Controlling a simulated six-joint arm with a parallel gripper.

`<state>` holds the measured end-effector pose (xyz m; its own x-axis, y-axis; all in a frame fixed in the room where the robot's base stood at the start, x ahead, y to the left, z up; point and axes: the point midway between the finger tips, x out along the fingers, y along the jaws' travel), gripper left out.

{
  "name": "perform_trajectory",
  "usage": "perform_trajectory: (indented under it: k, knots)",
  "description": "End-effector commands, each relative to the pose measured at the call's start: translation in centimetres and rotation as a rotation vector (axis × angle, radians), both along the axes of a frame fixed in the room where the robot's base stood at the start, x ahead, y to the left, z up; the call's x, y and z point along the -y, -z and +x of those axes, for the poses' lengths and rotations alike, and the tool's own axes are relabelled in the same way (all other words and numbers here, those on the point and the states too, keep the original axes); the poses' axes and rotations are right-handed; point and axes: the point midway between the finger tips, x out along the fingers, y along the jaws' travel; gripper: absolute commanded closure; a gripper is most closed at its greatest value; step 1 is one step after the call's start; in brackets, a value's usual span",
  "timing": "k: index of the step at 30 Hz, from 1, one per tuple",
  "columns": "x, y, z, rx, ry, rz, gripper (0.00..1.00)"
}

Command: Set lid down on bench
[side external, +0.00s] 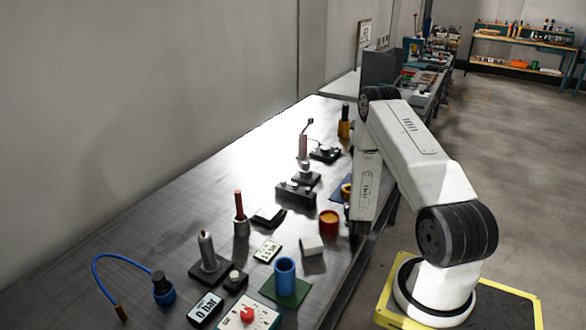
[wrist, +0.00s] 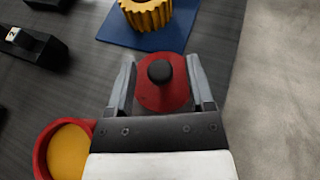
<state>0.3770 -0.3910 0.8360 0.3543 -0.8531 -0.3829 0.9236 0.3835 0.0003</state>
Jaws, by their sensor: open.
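The lid (wrist: 162,94) is a red disc with a round black knob, seen in the wrist view. It lies between the two grey fingers of my gripper (wrist: 160,62), which are open on either side of it. The gaps between fingers and lid are narrow, and I cannot tell whether either finger touches it. The lid appears to be at the bench surface (wrist: 85,85). In the side view my arm's lower links hide the lid and most of my gripper. A red pot (side external: 329,222) with an orange inside stands uncovered beside my gripper; it also shows at lower left in the wrist view (wrist: 68,150).
A yellow gear (wrist: 149,12) sits on a blue mat (wrist: 182,36) just beyond my fingertips. A white block (side external: 312,246) and a blue cup (side external: 285,275) stand nearer the camera. The bench's edge and the floor (wrist: 270,90) are close on the right.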

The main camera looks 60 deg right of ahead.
Motion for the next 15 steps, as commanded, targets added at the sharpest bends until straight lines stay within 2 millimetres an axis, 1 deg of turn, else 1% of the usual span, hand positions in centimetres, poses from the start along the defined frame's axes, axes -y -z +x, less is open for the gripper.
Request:
perform_trajectory:
  k: [4,7,11,15]
  knots:
    - [0.0,-0.3,0.0,0.0,0.0,0.0,0.32]
    - [-0.5,-0.5,-0.2,0.0,-0.001,0.001,0.32]
    - [-1.5,-0.9,-0.6,0.0,-0.001,0.001,0.32]
    - [-2.8,-1.6,-1.1,-0.001,-0.001,0.001,0.32]
